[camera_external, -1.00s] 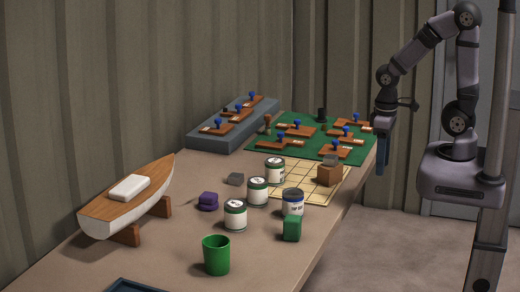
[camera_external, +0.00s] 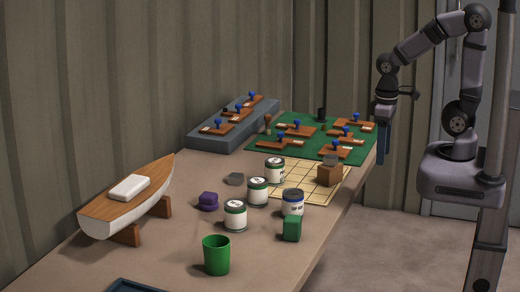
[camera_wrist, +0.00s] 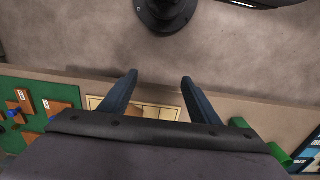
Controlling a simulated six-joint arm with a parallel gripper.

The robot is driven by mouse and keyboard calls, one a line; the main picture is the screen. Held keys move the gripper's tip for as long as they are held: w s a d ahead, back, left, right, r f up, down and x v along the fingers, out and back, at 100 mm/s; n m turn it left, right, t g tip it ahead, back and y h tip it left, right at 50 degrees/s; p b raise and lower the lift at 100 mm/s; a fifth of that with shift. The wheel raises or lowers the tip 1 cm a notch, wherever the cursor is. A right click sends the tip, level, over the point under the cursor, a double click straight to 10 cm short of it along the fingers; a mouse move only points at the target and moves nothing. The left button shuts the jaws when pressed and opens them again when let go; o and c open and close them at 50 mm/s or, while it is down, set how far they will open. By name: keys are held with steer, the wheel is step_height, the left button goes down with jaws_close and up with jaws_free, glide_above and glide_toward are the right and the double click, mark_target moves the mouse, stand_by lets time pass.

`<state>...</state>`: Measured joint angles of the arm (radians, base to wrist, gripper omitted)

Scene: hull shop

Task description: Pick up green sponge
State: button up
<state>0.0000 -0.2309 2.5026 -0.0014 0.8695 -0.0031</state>
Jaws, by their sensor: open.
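The green sponge (camera_external: 292,229) is a small upright green block near the right edge of the table, in front of a can with a blue rim. A green shape that appears to be it shows at the right in the wrist view (camera_wrist: 238,122), partly hidden behind my gripper's housing. My gripper (camera_external: 383,158) hangs fingers down at the table's far right edge, well away from the sponge. In the wrist view my gripper's two fingers (camera_wrist: 160,77) are spread apart with nothing between them.
Several paint cans (camera_external: 257,190) stand behind the sponge, and a green cup (camera_external: 216,255) stands in front. A brown block (camera_external: 329,175) sits on the gridded board (camera_external: 310,192). A purple object (camera_external: 208,201) and model boat (camera_external: 128,200) are left. The green mat (camera_external: 262,150) holds several wooden pieces.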

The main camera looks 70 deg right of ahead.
steer(key=r, duration=0.2)
steer(key=n+t+y+b, duration=0.2)
steer(key=t+y+b, duration=0.1)
steer(key=t+b, duration=0.95)
glide_above(301, 220)
steer(key=shift+t+h, duration=0.3)
steer(key=shift+t, duration=0.15)
steer(key=f, duration=1.2)
steer(key=shift+s+f, duration=0.35)
steer(key=shift+f, duration=0.05)
steer(key=shift+f+x, duration=0.25)
steer(key=shift+x, duration=1.6)
steer(key=shift+f+x, duration=0.2)
steer(key=shift+x, duration=1.65)
steer(key=shift+s, duration=0.25)
steer(key=c, duration=1.1)
